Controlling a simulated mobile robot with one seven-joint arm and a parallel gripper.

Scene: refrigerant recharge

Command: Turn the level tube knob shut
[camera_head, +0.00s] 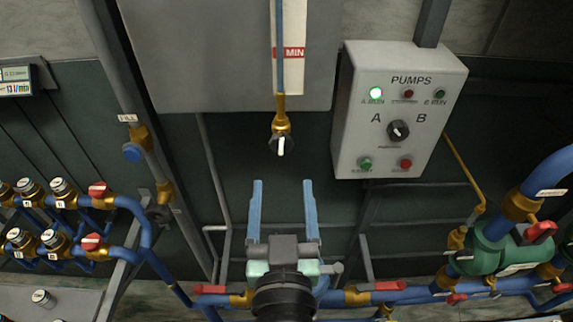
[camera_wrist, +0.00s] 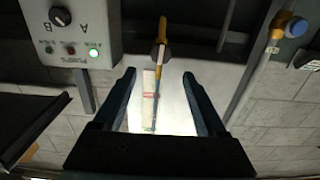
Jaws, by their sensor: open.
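The level tube knob (camera_head: 281,145) is a small dark knob with a white pointer mark, on a brass valve at the lower end of the level tube (camera_head: 279,60). The white mark stands upright in the picture, in line with the tube. My gripper (camera_head: 283,184) is open and empty, its two blue fingers pointing up just below the knob in the head view. In the wrist view, which is upside down, the brass valve and knob (camera_wrist: 161,50) show beyond the open fingers (camera_wrist: 159,76), roughly centred between them. The gripper does not appear to touch the knob.
A grey PUMPS panel (camera_head: 400,110) with lights and a selector stands to the right of the knob. A valve with a blue cap (camera_head: 133,152) is on the left. Blue pipes with red handles (camera_head: 375,286) run below. The space around the knob looks clear.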

